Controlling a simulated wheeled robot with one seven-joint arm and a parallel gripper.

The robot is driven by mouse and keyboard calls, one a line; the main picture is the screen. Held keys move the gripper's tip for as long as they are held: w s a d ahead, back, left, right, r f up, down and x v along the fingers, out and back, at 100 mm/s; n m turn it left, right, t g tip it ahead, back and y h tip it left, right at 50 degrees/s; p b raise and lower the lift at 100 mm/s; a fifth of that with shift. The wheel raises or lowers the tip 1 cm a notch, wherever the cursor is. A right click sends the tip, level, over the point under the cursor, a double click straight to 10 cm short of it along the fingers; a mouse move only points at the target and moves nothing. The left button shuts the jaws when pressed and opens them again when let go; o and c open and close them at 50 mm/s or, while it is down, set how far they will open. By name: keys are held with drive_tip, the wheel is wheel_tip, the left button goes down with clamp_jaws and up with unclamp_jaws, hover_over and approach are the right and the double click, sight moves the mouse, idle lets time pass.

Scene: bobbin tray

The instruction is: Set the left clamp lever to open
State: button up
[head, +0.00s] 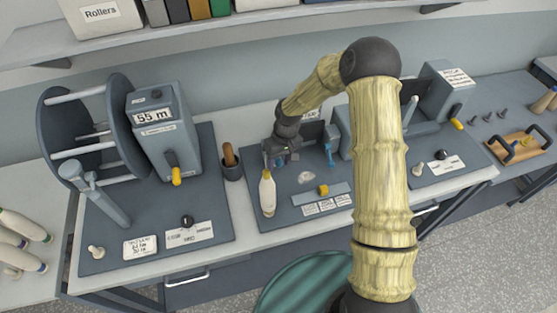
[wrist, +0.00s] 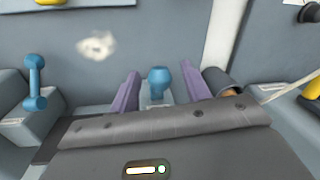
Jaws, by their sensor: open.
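In the wrist view the left clamp lever (wrist: 158,78) is a blue lever with a rounded knob, seen nearly end-on. My gripper (wrist: 158,90) has its two purple fingers apart, one on each side of this lever. I cannot tell whether either finger touches it. In the head view my gripper (head: 280,160) is over the left back of the middle board and mostly hides this lever. The right clamp lever (head: 329,154) is also blue and stands to the right of my gripper. It shows at the left of the wrist view (wrist: 35,80).
A white bobbin with a yellow top (head: 267,194) stands in front of my gripper. A dark cup with a wooden handle (head: 232,170) is close on its left. A pale fluff patch (head: 305,178) and a yellow block (head: 323,190) lie on the board. A large reel (head: 90,130) stands far left.

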drive_tip(key=shift+a+f, duration=0.1)
drive_tip(key=shift+f, duration=0.4)
drive_tip(key=shift+c, duration=0.5)
clamp_jaws()
